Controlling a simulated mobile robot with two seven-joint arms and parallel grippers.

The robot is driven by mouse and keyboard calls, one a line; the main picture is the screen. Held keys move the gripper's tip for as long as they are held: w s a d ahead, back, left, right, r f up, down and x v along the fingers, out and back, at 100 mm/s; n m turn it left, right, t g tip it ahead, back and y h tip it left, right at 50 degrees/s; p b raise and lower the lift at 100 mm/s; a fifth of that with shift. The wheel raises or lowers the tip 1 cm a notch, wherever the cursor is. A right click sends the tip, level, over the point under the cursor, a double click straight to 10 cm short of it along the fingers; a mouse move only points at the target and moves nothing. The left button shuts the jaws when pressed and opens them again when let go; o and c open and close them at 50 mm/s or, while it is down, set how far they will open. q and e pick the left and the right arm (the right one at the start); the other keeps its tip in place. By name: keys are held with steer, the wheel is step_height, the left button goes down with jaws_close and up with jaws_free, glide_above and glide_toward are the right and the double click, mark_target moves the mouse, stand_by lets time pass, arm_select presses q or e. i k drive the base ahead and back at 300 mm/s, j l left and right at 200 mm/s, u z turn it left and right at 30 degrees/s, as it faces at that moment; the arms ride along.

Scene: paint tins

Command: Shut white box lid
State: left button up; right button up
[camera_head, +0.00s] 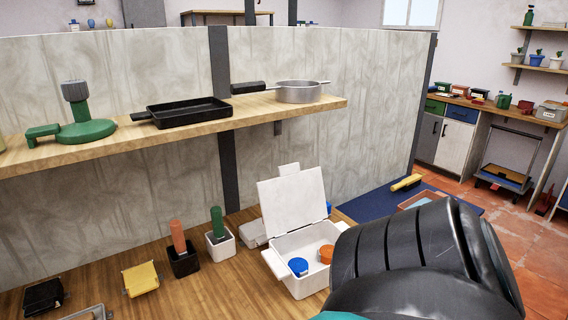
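The white box (297,285) stands on the wooden table at the lower middle of the head view. Its white lid (293,203) is hinged at the back and stands open, nearly upright. Inside the box are a blue tin (298,266) and an orange tin (326,253). A black part of my arm fills the lower right and hides the area just right of the box. Neither of my grippers shows in this view.
A small black pot (185,263) and a small white pot (220,246) stand left of the box. A yellow item (140,279) lies farther left. A wooden shelf (180,134) above holds pans. A blue mat (365,205) lies behind the box on the right.

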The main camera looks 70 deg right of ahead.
mark_target(290, 201)
steer(key=k+l+u, duration=0.15)
steer(key=l, duration=0.3)
steer(key=k+l+u, duration=0.2)
steer(key=k+l, duration=0.15)
steer(key=k+l+u, duration=0.15)
steer(key=k+l, duration=0.15)
steer(key=l, duration=0.2)
steer(key=k+l, duration=0.55)
steer(key=l, duration=0.2)
steer(key=k+l, duration=0.6)
steer(key=i+l+u, duration=0.05)
steer(key=l, duration=0.1)
